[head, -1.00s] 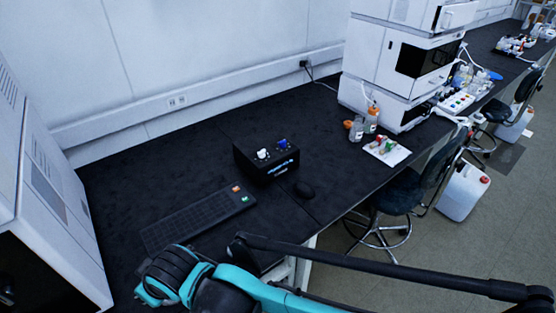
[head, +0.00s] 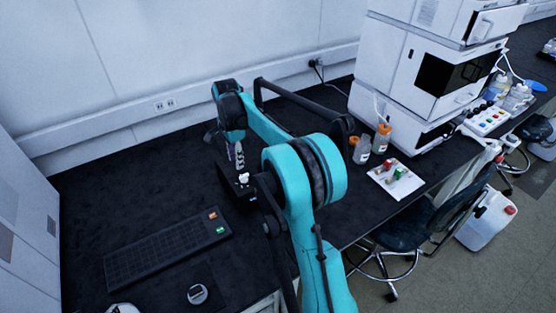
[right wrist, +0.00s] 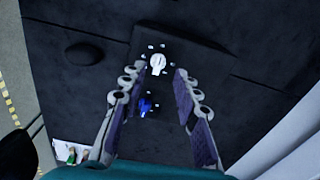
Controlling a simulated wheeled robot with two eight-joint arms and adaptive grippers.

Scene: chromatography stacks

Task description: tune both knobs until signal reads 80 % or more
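The black control box (head: 232,190) stands on the dark bench, partly behind my right arm in the head view. Its white knob (head: 243,180) shows at the top and also in the right wrist view (right wrist: 158,64). My right gripper (head: 238,163) points down over the box. Its fingers (right wrist: 156,74) are spread, with the white knob near the gap between the tips and nothing gripped. The signal readout is hidden. My left gripper is out of view.
A black keyboard (head: 165,249) with an orange and a green key lies left of the box. Bottles (head: 381,139) and a white tray (head: 379,182) with vials stand right, before the stacked white instrument (head: 395,95).

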